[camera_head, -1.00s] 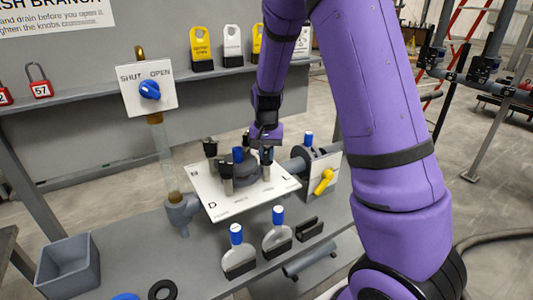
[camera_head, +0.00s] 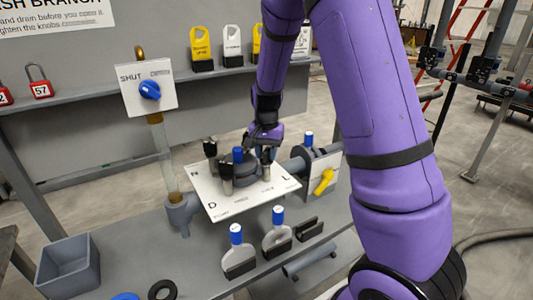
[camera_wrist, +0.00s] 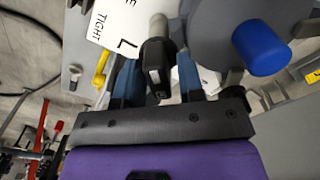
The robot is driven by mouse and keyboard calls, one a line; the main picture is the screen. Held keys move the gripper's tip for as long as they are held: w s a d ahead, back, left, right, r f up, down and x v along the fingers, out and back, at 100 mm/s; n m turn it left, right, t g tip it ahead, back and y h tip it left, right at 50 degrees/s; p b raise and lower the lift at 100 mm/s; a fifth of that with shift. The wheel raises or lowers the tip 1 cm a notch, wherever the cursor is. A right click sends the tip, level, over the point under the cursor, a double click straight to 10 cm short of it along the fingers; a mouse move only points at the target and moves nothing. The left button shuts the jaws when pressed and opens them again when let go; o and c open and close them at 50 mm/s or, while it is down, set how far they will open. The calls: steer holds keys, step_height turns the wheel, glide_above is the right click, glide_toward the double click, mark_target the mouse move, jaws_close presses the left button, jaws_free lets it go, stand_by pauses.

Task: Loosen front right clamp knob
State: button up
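A white plate (camera_head: 240,202) on the bench carries a grey round filter body with a blue cap (camera_head: 238,154) and black clamp knobs around it. My gripper (camera_head: 266,150) is at the right-hand clamp knob, near the letter L. In the wrist view this black knob (camera_wrist: 157,68) on its grey stud lies between the two blue fingers of my gripper (camera_wrist: 159,75). The front left knob (camera_head: 227,178) and back left knob (camera_head: 210,148) stand apart from my gripper. The knob's far side is hidden.
A yellow lever (camera_head: 323,182) is close by on the right. A SHUT/OPEN panel with a blue knob (camera_head: 149,90) stands at the left. Blue-topped tags (camera_head: 238,255) stand in front, and a grey bin (camera_head: 68,264) sits at the left.

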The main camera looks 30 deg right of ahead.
mark_target(267, 150)
steer(key=shift+o, duration=0.4)
step_height(267, 150, up, 10)
steer(key=shift+f, duration=0.1)
steer(key=shift+r, duration=0.45)
steer(key=s+a+r+n+t+y, duration=0.1)
steer(key=s+a+r+n, duration=0.1)
steer(key=s+r, duration=0.4)
steer(key=s+a+r+n+t, duration=0.25)
steer(key=s+r, duration=0.25)
steer(key=s, duration=0.3)
steer(key=s+a+r+n+t+h, duration=0.1)
steer(key=s+n, duration=0.3)
steer(key=s, duration=1.1)
steer(key=shift+a+r+n+t, duration=0.35)
steer(key=shift+a+r, duration=0.05)
steer(key=shift+a, duration=0.15)
